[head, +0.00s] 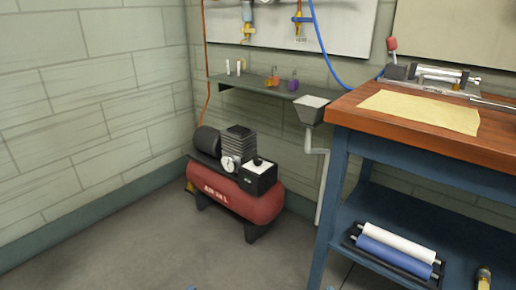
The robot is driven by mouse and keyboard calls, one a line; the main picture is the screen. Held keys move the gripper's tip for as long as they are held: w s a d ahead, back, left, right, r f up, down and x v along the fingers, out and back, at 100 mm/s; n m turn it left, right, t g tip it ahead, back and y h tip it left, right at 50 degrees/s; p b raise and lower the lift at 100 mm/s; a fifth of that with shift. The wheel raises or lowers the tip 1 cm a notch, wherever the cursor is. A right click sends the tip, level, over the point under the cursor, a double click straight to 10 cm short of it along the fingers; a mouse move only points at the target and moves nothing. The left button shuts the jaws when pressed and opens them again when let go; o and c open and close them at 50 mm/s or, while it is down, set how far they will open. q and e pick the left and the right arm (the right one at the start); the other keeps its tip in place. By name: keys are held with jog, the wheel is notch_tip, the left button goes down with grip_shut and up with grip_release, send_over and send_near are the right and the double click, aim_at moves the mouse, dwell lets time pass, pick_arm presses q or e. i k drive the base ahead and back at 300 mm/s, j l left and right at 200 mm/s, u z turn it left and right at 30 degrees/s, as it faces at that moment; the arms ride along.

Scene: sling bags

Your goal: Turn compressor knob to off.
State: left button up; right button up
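The red air compressor (240,196) stands on the floor by the back wall, near the corner, in the head view. A black box (258,178) with a light top sits on its right end. A small black knob (258,161) stands on top of that box; its setting is too small to read. A round white gauge (229,164) is on the compressor's front. Neither of my grippers shows clearly in the head view.
A workbench (350,117) with a wooden top and blue frame stands at the right. Its lower shelf holds a tray with rolls (395,245). A wall shelf (255,87) holds small bottles above the compressor. A funnel (311,108) and pipe stand beside the bench. Floor in front is clear.

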aim_at(257, 160)
jog(key=i+j+z, duration=0.1)
jog(key=i+j, duration=0.2)
jog(key=i+j+z, duration=0.1)
jog(key=i+j, duration=0.2)
jog(key=i+j+z, duration=0.1)
jog(key=i+j, duration=0.15)
jog(key=j, duration=0.2)
jog(key=i+j+z, duration=0.1)
jog(key=i+j, duration=0.15)
jog(key=j, duration=0.15)
jog(key=i+j+z, duration=0.1)
jog(key=i+j, duration=0.15)
jog(key=j, duration=0.2)
jog(key=i+j+z, duration=0.1)
jog(key=i+j, duration=0.15)
jog(key=j, duration=0.15)
jog(key=i+j+z, duration=0.1)
jog(key=j, duration=0.35)
jog(key=i+j+z, duration=0.1)
jog(key=i+j, duration=0.2)
jog(key=j, duration=0.2)
